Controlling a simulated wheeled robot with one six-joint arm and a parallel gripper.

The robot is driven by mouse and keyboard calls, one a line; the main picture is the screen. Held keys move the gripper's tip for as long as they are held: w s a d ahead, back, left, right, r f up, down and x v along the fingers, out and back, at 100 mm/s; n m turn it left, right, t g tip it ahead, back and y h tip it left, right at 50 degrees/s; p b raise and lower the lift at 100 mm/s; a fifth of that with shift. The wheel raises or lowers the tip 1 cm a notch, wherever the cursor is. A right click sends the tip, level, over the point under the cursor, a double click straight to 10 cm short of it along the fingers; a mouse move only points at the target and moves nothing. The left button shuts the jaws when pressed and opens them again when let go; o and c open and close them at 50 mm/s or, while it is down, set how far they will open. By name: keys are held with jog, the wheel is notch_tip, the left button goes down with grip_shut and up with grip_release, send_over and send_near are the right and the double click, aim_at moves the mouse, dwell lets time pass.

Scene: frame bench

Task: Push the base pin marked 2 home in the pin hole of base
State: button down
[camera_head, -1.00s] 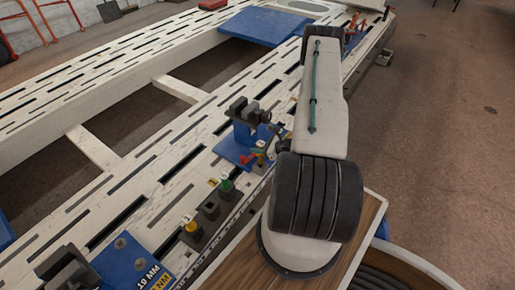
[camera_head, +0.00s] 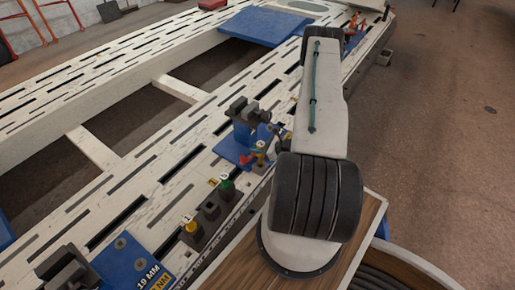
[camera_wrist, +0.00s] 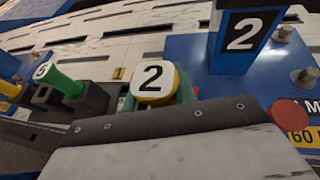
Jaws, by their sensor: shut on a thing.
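The base pin marked 2 (camera_wrist: 153,82) has a white-topped yellow head and shows in the middle of the wrist view. My gripper (camera_wrist: 156,98) is shut on it, with teal finger parts beside the head. In the head view the yellow pin head (camera_head: 261,146) is just left of my arm, by the blue base (camera_head: 233,150). A blue post with a black plate marked 2 (camera_wrist: 241,32) rises behind and right of the pin. The pin's shank and the hole are hidden, so I cannot tell how deep it sits.
A green pin (camera_wrist: 64,82) stands in a dark holder left of my gripper. A yellow pin marked 1 (camera_head: 190,224) stands farther left. A black-topped post (camera_head: 245,112) stands close by the pin. A red round knob (camera_wrist: 289,112) is at the right. The slotted white frame (camera_head: 150,170) runs behind.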

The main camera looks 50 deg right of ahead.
jog(key=shift+f, duration=3.9)
jog(key=c, duration=1.1)
grip_release()
jog(key=shift+o, duration=0.2)
jog(key=v, duration=0.7)
jog(key=shift+s+r, duration=0.2)
jog(key=shift+s, duration=0.15)
jog(key=shift+d, duration=0.1)
